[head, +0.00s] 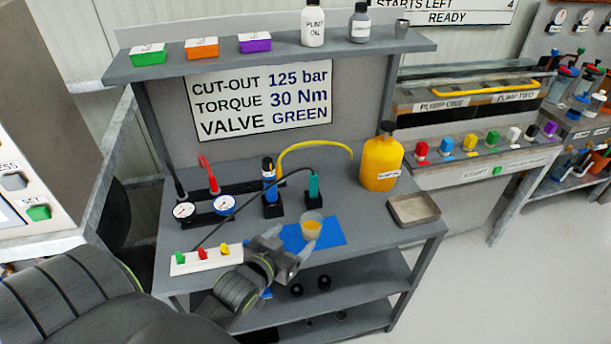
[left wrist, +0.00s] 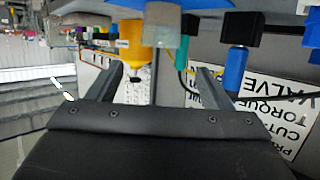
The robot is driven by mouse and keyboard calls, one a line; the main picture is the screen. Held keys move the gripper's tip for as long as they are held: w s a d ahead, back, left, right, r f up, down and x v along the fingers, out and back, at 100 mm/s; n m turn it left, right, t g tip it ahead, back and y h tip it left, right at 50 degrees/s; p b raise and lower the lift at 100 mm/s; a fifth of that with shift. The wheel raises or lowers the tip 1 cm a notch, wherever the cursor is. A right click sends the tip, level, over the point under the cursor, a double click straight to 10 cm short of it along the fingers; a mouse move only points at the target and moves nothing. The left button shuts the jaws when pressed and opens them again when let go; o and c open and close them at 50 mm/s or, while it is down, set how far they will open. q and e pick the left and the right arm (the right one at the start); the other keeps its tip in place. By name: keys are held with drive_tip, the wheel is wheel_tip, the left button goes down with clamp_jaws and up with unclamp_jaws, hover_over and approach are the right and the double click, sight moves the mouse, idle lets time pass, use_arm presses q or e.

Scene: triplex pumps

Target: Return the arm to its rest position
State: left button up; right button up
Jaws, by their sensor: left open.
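My left gripper (head: 285,250) reaches in from the left over the front edge of the grey workbench (head: 350,215). Its two fingers also show in the left wrist view (left wrist: 156,80), spread apart with nothing held between them. A small clear cup (head: 311,227) with amber liquid stands on a blue mat (head: 330,238), just beyond and to the right of the fingertips. The gripper and cup are close; I cannot tell whether they touch. My right gripper is not in view.
A white strip with coloured switches (head: 207,260) lies left of the gripper. Gauges (head: 224,205), a blue tool (head: 269,180), a teal tool (head: 313,187), a yellow jug (head: 381,162) and a metal tray (head: 413,209) stand on the bench. Floor at the right is clear.

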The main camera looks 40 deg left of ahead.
use_arm(q)
drive_tip(key=s+f+g, duration=0.4)
drive_tip(key=s+g, duration=0.7)
drive_tip(key=s, duration=0.8)
wheel_tip(320, 180, down, 26)
drive_tip(key=a+g, duration=0.1)
drive_tip(key=s+d+f+g, duration=0.1)
drive_tip(key=s+f, duration=1.4)
drive_tip(key=shift+s+d, duration=0.2)
